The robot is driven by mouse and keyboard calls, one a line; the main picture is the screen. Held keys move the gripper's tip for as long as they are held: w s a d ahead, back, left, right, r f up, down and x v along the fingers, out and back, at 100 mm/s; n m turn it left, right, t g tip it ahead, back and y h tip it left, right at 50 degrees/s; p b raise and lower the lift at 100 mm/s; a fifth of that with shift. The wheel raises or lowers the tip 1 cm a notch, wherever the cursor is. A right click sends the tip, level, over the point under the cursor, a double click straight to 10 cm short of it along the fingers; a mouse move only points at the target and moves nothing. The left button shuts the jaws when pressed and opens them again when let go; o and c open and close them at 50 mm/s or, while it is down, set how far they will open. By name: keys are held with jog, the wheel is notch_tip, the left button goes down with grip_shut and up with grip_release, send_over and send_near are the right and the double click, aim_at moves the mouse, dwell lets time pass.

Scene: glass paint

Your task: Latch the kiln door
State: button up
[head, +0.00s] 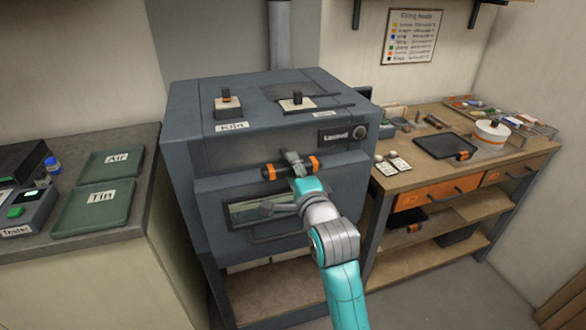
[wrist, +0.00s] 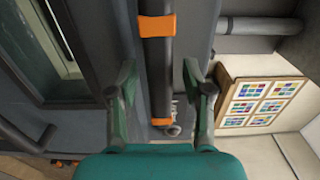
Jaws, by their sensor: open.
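The grey kiln (head: 195,130) stands in the middle of the head view. Its door (head: 215,190), with a glass window (head: 250,208) and a bar handle below, lies against the front or close to it; I cannot tell if it is fully flush. A dark latch bar with orange bands (head: 270,173) lies crosswise above the window. My gripper (head: 294,163) is at this bar and hides its middle. In the wrist view, the latch bar (wrist: 158,70) runs between the two spread fingers of my gripper (wrist: 160,78), with gaps on both sides. The gripper is open.
A counter with green Air (head: 110,162) and Tin (head: 95,205) trays stands left. A wooden workbench (head: 440,170) with orange drawers stands right, close to the kiln. Two slide controls (head: 228,102) sit on the kiln top. A firing chart (head: 409,36) hangs behind.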

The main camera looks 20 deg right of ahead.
jog(key=shift+w, duration=0.25)
grip_shut()
jog(key=shift+n, duration=1.5)
grip_release()
